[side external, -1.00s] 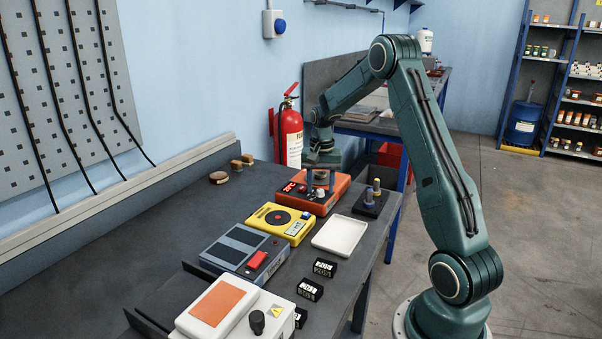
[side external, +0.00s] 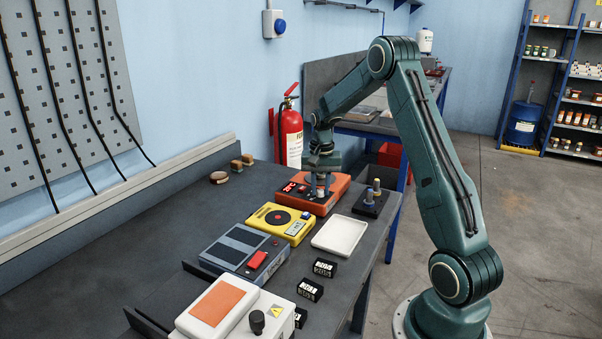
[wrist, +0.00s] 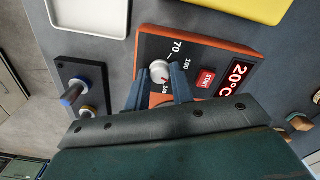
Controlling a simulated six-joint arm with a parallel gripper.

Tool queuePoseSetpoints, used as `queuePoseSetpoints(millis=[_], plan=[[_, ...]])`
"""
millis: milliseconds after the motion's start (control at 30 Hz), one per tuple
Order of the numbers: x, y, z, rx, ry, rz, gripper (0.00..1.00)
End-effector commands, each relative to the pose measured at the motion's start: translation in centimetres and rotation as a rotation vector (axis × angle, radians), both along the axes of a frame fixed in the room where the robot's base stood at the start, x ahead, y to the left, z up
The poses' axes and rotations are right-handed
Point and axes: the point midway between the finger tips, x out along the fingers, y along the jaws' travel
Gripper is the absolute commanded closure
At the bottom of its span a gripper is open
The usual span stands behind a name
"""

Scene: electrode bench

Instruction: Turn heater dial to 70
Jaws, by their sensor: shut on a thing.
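The heater is an orange-red box (side external: 338,190) at the far end of the bench. Its black panel shows the marks 70, 100 and 140 around a white dial (wrist: 158,69), a red START button (wrist: 206,80) and a display (wrist: 238,76) reading 20°C. My gripper (wrist: 160,76) has its two blue-grey fingers closed on either side of the dial. A small red mark on the dial appears to face the 140 side, away from 70. In the side view my gripper (side external: 321,187) points down over the heater and partly hides its panel.
A block with upright electrodes (side external: 371,203) stands close right of the heater. A yellow device (side external: 279,223) and a white tray (side external: 340,236) sit in front. A grey device (side external: 244,250) is nearer. The fire extinguisher (side external: 290,135) stands behind.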

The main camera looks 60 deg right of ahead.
Motion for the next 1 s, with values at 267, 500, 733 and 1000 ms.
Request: queuePoseSetpoints(millis=[267,500,733,1000], plan=[[0.01,-0.01,0.03,0.0,0.0,0.113,0.99],[0.01,-0.01,0.04,-0.001,0.0,0.298,0.99],[0.01,-0.01,0.05,-0.001,-0.001,0.514,0.99],[0.02,-0.01,0.06,-0.001,-0.001,0.77,0.99]])
